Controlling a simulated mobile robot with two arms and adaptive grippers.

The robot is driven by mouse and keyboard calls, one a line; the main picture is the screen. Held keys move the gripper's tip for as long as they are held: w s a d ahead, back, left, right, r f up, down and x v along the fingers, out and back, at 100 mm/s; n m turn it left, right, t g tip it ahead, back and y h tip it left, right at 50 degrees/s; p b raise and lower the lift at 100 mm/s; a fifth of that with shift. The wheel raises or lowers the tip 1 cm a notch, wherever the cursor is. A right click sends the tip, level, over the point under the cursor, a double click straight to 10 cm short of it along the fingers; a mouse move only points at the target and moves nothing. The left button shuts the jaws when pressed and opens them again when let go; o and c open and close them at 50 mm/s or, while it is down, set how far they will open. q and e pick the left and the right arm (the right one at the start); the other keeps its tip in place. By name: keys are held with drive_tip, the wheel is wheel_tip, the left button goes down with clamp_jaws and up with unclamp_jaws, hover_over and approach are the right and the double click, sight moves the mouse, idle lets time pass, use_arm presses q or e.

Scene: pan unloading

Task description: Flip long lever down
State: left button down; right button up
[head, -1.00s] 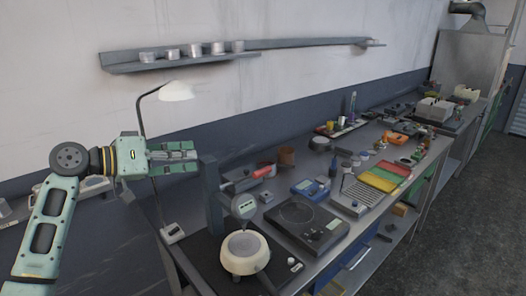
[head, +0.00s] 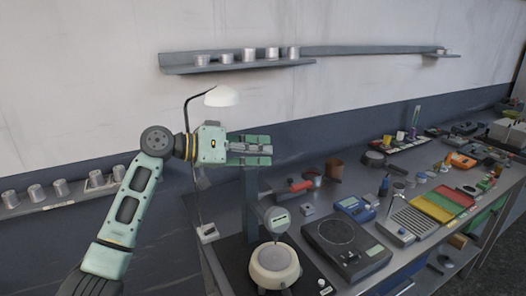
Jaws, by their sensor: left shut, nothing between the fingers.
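My left gripper (head: 258,150) comes in from the left, its fingers pointing right, shut and empty. It overlaps the top of a dark upright column (head: 251,190) in the head view; I cannot tell whether it touches it. The column belongs to a bench stand with a round dial gauge (head: 278,219) above a cream round base (head: 274,264). I cannot tell for sure that this is the long lever. My right gripper is not in view.
A desk lamp (head: 222,96) stands behind my left arm. A black hot plate (head: 345,245), a blue device (head: 355,207) and red, yellow and green trays (head: 437,205) crowd the bench to the right. A wall shelf (head: 240,66) with several metal cups is above.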

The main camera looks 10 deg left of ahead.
use_arm(q)
drive_tip(key=d+f+p, duration=0.1)
drive_tip(key=d, duration=0.1)
drive_tip(key=w+d+f+p, duration=0.1)
drive_tip(key=d, duration=0.1)
drive_tip(key=w+d+f+p, duration=0.1)
drive_tip(key=d+p, duration=0.1)
drive_tip(key=d, duration=0.1)
drive_tip(key=shift+w+d+f, duration=0.1)
drive_tip(key=shift+f, duration=0.1)
drive_tip(key=shift+s+d+f+p, duration=0.1)
drive_tip(key=shift+s+f+p, duration=0.25)
drive_tip(key=shift+f, duration=0.3)
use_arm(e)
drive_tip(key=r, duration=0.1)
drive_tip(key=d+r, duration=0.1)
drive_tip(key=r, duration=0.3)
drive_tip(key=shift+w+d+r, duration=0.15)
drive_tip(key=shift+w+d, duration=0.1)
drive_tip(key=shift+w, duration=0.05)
use_arm(q)
drive_tip(key=shift+d, duration=0.1)
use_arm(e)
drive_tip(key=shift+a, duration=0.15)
use_arm(q)
drive_tip(key=shift+f, duration=0.1)
